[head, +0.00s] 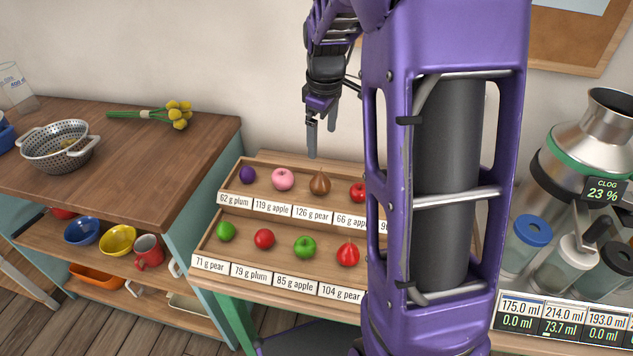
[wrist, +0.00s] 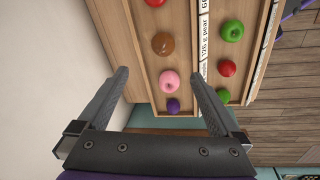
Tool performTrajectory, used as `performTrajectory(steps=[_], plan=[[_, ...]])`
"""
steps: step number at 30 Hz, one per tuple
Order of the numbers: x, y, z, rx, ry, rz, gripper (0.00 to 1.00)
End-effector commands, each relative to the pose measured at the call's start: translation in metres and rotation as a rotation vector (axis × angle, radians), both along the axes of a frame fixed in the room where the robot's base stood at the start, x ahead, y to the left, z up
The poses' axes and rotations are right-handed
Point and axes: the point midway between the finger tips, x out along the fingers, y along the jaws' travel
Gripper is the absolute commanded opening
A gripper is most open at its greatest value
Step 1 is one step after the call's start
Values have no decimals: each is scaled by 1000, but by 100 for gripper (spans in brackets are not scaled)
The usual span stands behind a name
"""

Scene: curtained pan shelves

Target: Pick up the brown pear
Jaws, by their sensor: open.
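The brown pear (head: 319,184) sits in the upper row of the tiered wooden tray (head: 262,206), behind the label "126 g pear". A pink apple (head: 283,179) is to its left and a red apple (head: 358,192) to its right. In the wrist view the brown pear (wrist: 162,43) lies beyond the fingertips, above the pink apple (wrist: 169,81). My gripper (head: 321,135) is above the back of the tray near the brown pear, pointing down, apart from the fruit. In the wrist view my gripper (wrist: 158,76) is open, with nothing held between its fingers.
A purple plum (head: 248,175) stands at the upper row's left end. The lower row holds a green pear (head: 226,231), a red plum (head: 264,239), a green apple (head: 305,247) and a red pear (head: 348,254). The wall is close behind. My arm hides the tray's right part.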

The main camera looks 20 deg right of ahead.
Motion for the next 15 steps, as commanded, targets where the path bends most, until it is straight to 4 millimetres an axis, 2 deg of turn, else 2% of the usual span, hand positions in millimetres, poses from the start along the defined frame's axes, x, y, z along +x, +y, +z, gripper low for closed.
performTrajectory(steps=[1, 9, 15], plan=[[1, 0, -14, 0, 7, 0, 100], [10, -2, -72, 2, 6, -1, 100], [15, -3, -99, 1, 3, -1, 100]])
